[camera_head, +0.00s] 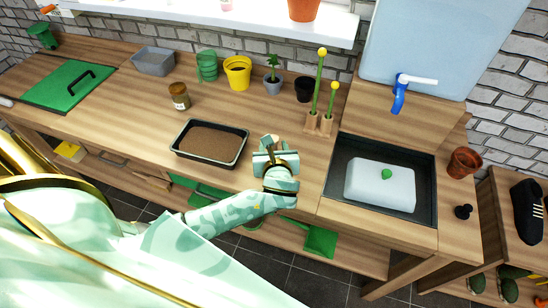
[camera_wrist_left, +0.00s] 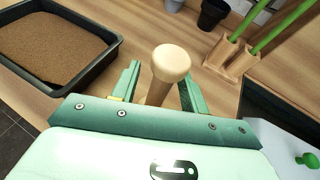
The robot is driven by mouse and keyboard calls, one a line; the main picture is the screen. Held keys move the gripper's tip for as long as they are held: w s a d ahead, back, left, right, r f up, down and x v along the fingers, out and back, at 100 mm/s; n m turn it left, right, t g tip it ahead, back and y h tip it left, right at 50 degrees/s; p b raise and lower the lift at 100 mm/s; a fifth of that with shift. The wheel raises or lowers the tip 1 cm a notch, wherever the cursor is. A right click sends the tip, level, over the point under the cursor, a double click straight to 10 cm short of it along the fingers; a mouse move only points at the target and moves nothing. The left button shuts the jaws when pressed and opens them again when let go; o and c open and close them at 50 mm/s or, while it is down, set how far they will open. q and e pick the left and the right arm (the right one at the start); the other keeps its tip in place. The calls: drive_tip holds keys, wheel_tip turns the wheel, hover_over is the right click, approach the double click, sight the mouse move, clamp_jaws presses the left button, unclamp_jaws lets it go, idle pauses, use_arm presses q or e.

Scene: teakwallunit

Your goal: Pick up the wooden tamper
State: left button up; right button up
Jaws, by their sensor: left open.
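The wooden tamper (camera_wrist_left: 171,64) shows in the left wrist view as a pale wooden handle with a rounded knob. In the head view only a small light part of it (camera_head: 271,139) shows at my left gripper (camera_head: 266,157); the rest is hidden. My left gripper is open, with its two green fingers (camera_wrist_left: 160,88) on either side of the handle in the left wrist view. I see gaps beside the handle, and its lower end is hidden behind the gripper. My right gripper is in neither view.
A black tray of soil (camera_head: 210,143) lies left of the gripper. A wooden holder with green sticks (camera_head: 318,123) stands to the right, before the sink (camera_head: 428,190) with a white lid-like block (camera_head: 380,186). Pots, including a yellow one (camera_head: 237,73), line the back.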

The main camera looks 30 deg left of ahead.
use_arm(q)
drive_tip(key=shift+x, duration=0.75)
clamp_jaws()
drive_tip(key=shift+r, duration=0.1)
